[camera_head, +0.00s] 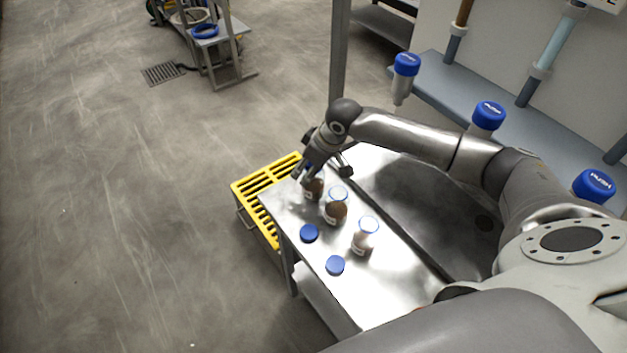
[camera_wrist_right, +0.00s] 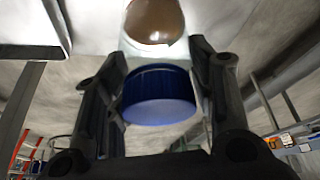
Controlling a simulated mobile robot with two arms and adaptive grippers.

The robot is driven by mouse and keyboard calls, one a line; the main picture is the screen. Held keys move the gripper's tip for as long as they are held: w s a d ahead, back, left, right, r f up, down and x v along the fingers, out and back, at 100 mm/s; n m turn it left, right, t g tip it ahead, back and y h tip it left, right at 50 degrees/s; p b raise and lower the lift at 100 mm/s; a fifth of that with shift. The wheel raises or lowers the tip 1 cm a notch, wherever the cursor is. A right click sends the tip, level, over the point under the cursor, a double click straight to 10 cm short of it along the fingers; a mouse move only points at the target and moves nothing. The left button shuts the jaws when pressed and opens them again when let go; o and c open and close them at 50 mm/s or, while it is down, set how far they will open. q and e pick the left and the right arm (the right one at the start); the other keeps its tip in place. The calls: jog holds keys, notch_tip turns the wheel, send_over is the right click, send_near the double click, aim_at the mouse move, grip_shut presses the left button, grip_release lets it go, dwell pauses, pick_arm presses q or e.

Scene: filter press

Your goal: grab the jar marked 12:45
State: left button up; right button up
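Three small jars stand upright on the steel table. The back jar (camera_head: 314,190) has brown contents, the middle jar (camera_head: 335,213) is brown with a blue-rimmed top, and the front jar (camera_head: 363,238) is paler. I cannot read any time on their labels. My right gripper (camera_head: 307,178) is down over the back jar and hides its top. In the right wrist view, a blue cap (camera_wrist_right: 158,95) and jar body lie between its two fingers (camera_wrist_right: 160,60). I cannot tell whether the fingers touch the jar. My left gripper is not in view.
Two blue caps, one at the left edge (camera_head: 309,233) and one nearer the front (camera_head: 335,265), lie on the table (camera_head: 385,283). A yellow slatted platform (camera_head: 254,190) adjoins its left side. Blue-topped dispensers (camera_head: 488,116) line the bench at right.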

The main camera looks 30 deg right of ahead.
jog(key=c, duration=0.5)
jog(key=shift+r, duration=0.1)
